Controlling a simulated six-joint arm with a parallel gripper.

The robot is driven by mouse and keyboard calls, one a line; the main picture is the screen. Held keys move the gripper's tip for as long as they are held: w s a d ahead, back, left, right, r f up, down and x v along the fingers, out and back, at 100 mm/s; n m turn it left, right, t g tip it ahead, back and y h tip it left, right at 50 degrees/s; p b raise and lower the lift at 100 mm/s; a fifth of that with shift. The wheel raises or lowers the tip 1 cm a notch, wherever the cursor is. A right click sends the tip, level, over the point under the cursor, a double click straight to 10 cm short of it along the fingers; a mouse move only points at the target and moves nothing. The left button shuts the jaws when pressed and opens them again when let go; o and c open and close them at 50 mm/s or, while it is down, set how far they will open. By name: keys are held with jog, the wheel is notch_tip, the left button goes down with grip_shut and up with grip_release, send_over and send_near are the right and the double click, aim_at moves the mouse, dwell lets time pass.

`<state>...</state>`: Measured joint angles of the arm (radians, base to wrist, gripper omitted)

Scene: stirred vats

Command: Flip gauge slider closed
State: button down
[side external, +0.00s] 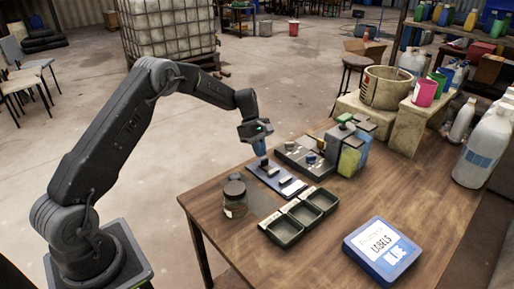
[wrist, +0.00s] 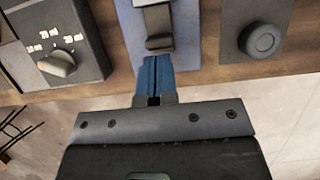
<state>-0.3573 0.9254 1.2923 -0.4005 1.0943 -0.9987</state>
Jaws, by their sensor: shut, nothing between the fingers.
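The gauge is a blue-grey plate (side external: 268,178) lying on the wooden table, with pale and dark parts on its face. In the wrist view the plate (wrist: 185,45) runs up the middle, with a pale metal strip and a dark slider block (wrist: 159,42) on it. My gripper (side external: 261,154) is above the far left end of the plate. In the wrist view its blue fingers (wrist: 153,62) are together and empty, their tips just below the slider block. I cannot tell whether they touch it. The gripper body hides the lower part of the wrist view.
A dark box with a knob (wrist: 58,64) lies beside the plate. A lidded jar (side external: 235,198) stands on a grey mat on the other side.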

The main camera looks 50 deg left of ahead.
jog(key=shift+d, duration=1.35)
